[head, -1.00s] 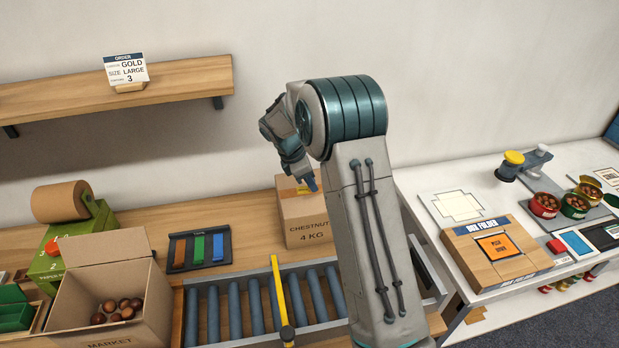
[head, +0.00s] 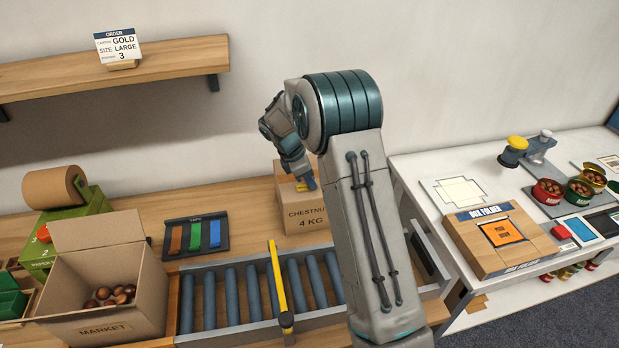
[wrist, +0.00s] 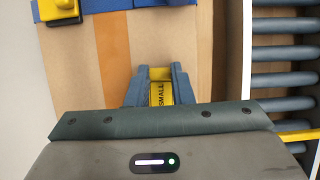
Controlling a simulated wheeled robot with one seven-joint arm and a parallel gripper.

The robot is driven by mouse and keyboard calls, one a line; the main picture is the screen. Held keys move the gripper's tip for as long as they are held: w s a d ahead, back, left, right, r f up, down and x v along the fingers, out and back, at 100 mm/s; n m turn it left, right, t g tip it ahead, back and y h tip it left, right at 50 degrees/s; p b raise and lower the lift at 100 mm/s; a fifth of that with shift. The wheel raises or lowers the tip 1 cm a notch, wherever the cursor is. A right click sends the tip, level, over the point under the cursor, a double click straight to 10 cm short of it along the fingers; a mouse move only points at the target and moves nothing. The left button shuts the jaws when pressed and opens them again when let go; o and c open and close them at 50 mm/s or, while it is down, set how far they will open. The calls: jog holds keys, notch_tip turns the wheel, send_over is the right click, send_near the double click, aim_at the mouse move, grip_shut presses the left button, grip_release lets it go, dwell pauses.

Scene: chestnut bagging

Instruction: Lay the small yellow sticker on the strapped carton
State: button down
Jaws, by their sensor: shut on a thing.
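The strapped carton (head: 303,213), marked CHESTNUT 4 KG, stands on the wooden bench behind the roller conveyor. In the wrist view its brown top (wrist: 215,55) fills the middle, with a darker tape band, blue straps and a yellow buckle (wrist: 58,10) at the upper left. My gripper (wrist: 160,78) is shut on the small yellow sticker (wrist: 160,93), whose printed word SMALL shows between the fingers. The gripper is over the carton's top. I cannot tell whether the sticker touches it. In the head view my arm hides the carton's right side.
The roller conveyor (head: 190,310) with a yellow bar (head: 278,280) across it lies in front of the carton. An open market box (head: 110,325) holding chestnuts and a tape rack (head: 197,250) stand to the left. A box folder (head: 477,215) is on the white table at right.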

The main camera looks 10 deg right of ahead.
jog(key=shift+d, duration=0.1)
dwell(0.3)
jog(key=c, duration=1.2)
grip_release()
jog(key=shift+r+p, duration=2.6)
jog(key=shift+r, duration=0.85)
